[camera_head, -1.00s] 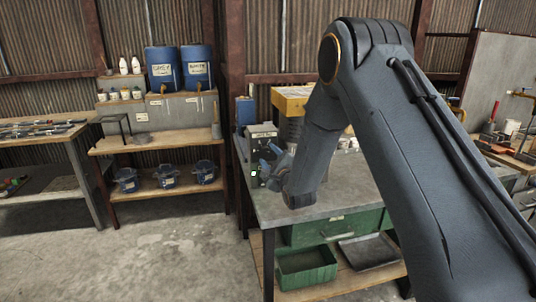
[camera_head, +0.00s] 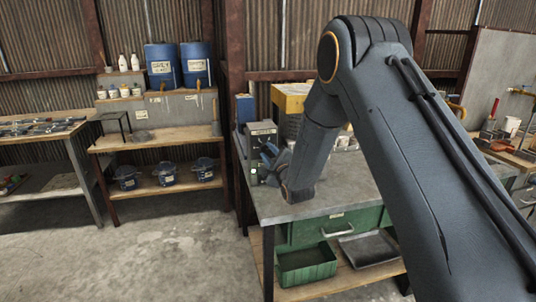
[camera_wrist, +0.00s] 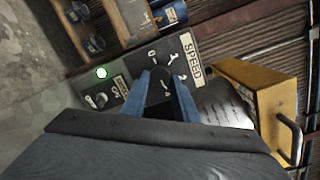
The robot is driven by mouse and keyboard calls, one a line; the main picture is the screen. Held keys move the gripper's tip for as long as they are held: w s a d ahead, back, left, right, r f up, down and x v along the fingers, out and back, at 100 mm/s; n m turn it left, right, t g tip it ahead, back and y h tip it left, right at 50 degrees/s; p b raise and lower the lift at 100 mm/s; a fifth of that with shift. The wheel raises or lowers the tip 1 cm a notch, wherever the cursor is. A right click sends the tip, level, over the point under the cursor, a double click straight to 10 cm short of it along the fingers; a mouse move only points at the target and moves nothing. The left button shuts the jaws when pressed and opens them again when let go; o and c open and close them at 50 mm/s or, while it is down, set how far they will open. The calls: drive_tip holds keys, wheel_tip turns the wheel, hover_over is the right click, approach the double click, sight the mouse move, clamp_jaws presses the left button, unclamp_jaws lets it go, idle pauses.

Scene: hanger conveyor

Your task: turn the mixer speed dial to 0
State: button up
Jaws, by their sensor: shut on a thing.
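The grey mixer control box (camera_head: 262,134) stands on the bench at the left end. In the wrist view its dark panel carries a SPEED label (camera_wrist: 191,55) and white scale marks, with the 0 (camera_wrist: 152,54) at the upper left of the dial. The dark speed dial (camera_wrist: 158,92) sits between the blue fingers of my gripper (camera_wrist: 161,84), which is shut on it. The dial is partly hidden by the fingers, and I cannot tell surely which mark it points to. In the head view my gripper (camera_head: 269,158) is at the box's front.
A yellow machine (camera_head: 290,97) stands behind the box. The bench (camera_head: 315,206) has a green drawer and a green bin (camera_head: 306,265) below. Shelves with blue drums (camera_head: 162,67) stand at the left.

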drive_tip(key=n+b, duration=0.2)
drive_tip(key=n, duration=0.2)
drive_tip(key=shift+a+n, duration=0.1)
drive_tip(key=shift+n, duration=0.2)
drive_tip(key=n+b, duration=0.1)
drive_tip(key=n, duration=0.1)
drive_tip(key=n+b, duration=0.1)
drive_tip(key=n, duration=0.1)
drive_tip(key=shift+r+g+h+b, duration=0.1)
drive_tip(key=shift+g+h+b, duration=0.2)
drive_tip(key=n+b, duration=0.2)
drive_tip(key=n, duration=0.2)
drive_tip(key=shift+a+h, duration=0.1)
drive_tip(key=shift+h, duration=0.2)
drive_tip(key=n+b, duration=0.2)
drive_tip(key=n, duration=0.2)
drive_tip(key=shift+r+n+h, duration=0.1)
drive_tip(key=shift+n+h, duration=0.2)
drive_tip(key=n+b, duration=0.1)
drive_tip(key=n, duration=0.3)
drive_tip(key=shift+s+a, duration=0.1)
drive_tip(key=shift+a, duration=0.05)
drive_tip(key=n+h+b, duration=0.1)
drive_tip(key=n, duration=0.3)
drive_tip(key=shift+a, duration=0.1)
drive_tip(key=n+t, duration=0.1)
drive_tip(key=n, duration=0.3)
drive_tip(key=shift+n+b, duration=0.3)
drive_tip(key=shift+n, duration=1.9)
